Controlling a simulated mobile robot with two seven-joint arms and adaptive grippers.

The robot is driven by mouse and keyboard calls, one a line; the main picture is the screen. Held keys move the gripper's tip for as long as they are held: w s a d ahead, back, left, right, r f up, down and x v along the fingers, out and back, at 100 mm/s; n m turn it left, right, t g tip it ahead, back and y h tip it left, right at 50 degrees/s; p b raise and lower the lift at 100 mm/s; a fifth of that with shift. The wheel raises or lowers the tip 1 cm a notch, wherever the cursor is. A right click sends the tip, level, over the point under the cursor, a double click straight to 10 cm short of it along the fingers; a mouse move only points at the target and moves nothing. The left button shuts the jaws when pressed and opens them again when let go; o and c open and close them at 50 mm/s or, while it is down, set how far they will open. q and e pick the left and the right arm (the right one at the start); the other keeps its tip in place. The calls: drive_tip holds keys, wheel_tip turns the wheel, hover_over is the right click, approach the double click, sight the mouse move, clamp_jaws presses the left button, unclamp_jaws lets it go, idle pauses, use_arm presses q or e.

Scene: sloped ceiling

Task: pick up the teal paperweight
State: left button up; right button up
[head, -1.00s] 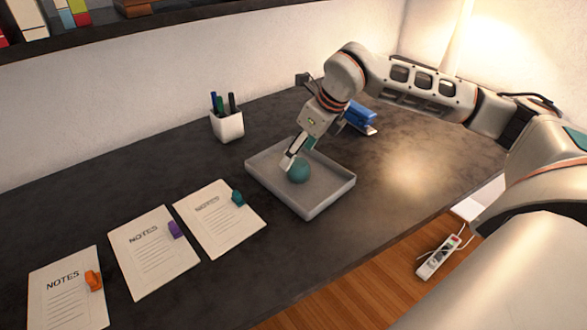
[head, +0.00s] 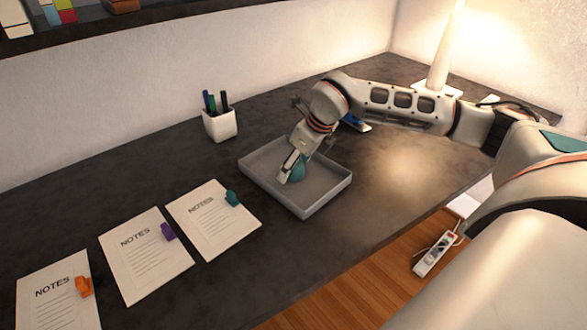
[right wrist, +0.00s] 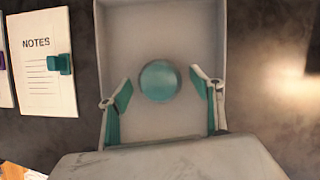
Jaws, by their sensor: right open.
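The teal paperweight (right wrist: 159,81) is a smooth round ball on the floor of a grey tray (right wrist: 208,17). In the head view the paperweight (head: 299,172) is partly hidden behind my right gripper (head: 290,177), and the tray (head: 318,206) shows around them. My right gripper (right wrist: 160,92) is open, with one finger on each side of the paperweight in the right wrist view. There is a visible gap between each fingertip and the ball. My left gripper is not in view.
Several notes sheets with clips lie left of the tray, the nearest with a teal clip (head: 232,198). A white pen cup (head: 220,125) stands behind the tray. A blue object (head: 355,123) is partly hidden behind my right arm. A lamp (head: 447,50) stands at the back right.

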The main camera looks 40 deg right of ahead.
drive_tip(key=c, duration=1.5)
drive_tip(key=shift+c, duration=0.2)
drive_tip(key=shift+r, duration=0.15)
